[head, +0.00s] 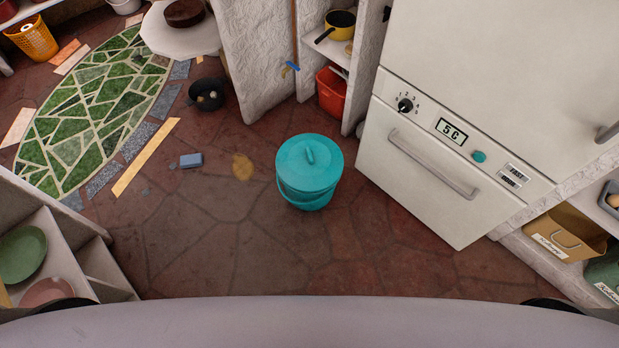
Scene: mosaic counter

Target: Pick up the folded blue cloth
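A small blue-grey rectangular thing (191,160) lies flat on the stone floor, left of the middle in the head view. It may be the folded blue cloth, but it is too small to tell cloth from sponge. A smaller bright blue thing (291,67) is by the upright stick near the white wall; its kind is unclear. Neither of my grippers is in view.
A teal lidded bucket (309,166) stands mid-floor, with a tan stain (242,167) to its left. A dark pan (207,95) lies farther back. The floor in front is clear.

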